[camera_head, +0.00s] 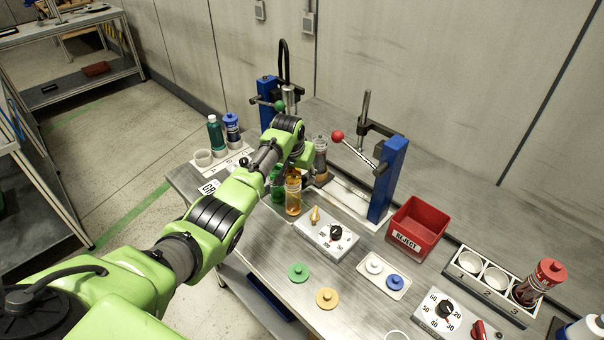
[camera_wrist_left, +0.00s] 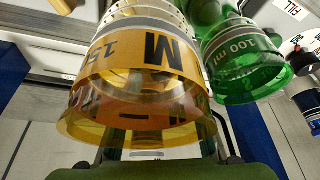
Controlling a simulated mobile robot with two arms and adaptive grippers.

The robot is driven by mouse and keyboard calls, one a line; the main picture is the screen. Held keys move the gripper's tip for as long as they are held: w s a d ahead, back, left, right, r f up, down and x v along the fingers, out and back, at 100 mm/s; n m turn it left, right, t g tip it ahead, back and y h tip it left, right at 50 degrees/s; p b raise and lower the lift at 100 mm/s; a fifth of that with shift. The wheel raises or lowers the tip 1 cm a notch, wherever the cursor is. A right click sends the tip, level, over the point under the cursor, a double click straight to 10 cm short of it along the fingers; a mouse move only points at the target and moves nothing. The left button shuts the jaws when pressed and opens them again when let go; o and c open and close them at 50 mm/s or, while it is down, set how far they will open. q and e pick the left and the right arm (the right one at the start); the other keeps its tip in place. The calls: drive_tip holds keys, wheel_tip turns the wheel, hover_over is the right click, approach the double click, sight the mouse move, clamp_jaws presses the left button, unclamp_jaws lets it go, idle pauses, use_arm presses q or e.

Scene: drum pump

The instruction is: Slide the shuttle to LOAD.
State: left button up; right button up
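The shuttle seems to be the small carriage (camera_head: 321,178) on the pale rail (camera_head: 352,205) between two blue posts; a clear grey-topped vessel (camera_head: 320,152) stands on it. My left arm hides part of the rail's left end. My left gripper (camera_head: 297,165) is at the arm's far end, just left of the carriage and above the amber bottle (camera_head: 293,197); its fingers are hidden. The amber bottle (camera_wrist_left: 140,80) fills the left wrist view, with a green bottle (camera_wrist_left: 243,65) beside it. A FILL label (camera_wrist_left: 291,10) shows there. My right gripper is not in view.
A red lever knob (camera_head: 337,136) rises near the right blue post (camera_head: 388,180). The control box (camera_head: 327,236), colored discs and a red REJECT bin (camera_head: 417,225) occupy the front and right. Bottles (camera_head: 215,135) stand at the left edge.

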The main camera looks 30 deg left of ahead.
use_arm(q)
drive_tip(key=v, duration=1.2)
idle(0.3)
